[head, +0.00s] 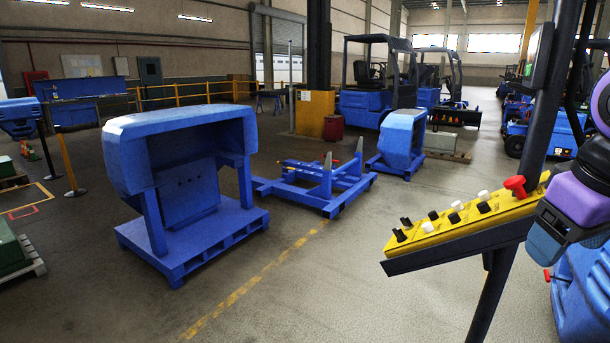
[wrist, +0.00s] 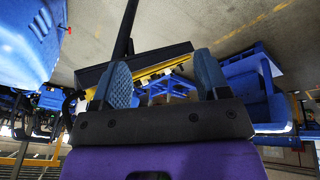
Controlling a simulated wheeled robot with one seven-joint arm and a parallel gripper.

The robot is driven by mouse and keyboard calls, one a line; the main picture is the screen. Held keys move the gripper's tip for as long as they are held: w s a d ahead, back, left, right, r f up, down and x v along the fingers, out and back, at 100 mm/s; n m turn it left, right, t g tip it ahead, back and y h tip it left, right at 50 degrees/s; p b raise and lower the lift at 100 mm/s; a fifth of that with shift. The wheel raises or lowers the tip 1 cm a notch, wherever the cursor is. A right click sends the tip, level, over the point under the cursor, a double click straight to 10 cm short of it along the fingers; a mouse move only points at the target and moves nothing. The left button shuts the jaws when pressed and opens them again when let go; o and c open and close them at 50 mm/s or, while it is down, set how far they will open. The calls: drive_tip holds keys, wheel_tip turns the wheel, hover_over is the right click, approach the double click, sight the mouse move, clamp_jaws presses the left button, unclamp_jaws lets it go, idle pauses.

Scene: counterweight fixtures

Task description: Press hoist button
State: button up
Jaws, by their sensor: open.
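A yellow control panel (head: 470,218) sits tilted on a dark post at the right of the head view. It carries a row of several black and white knobs or buttons (head: 456,210) and a red mushroom button (head: 515,184) at its upper right end. The labels are too small to read, so I cannot tell which is the hoist button. My gripper (wrist: 163,78) is open and empty, its two blue fingers apart. Part of the yellow panel (wrist: 162,71) shows beyond and between them. In the head view my gripper (head: 546,240) is just right of the panel, with no visible contact.
The dark post (head: 497,285) rises beside the panel. A large blue machine housing (head: 180,130) on a blue pallet, a low blue frame (head: 318,185) and a smaller blue housing (head: 400,143) stand farther off. Blue forklifts (head: 375,85) are behind.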

drive_tip(key=shift+s+a+r+m+t+y, duration=0.15)
drive_tip(key=shift+s+a+m+t+y, duration=0.5)
drive_tip(key=shift+s+m+t, duration=0.35)
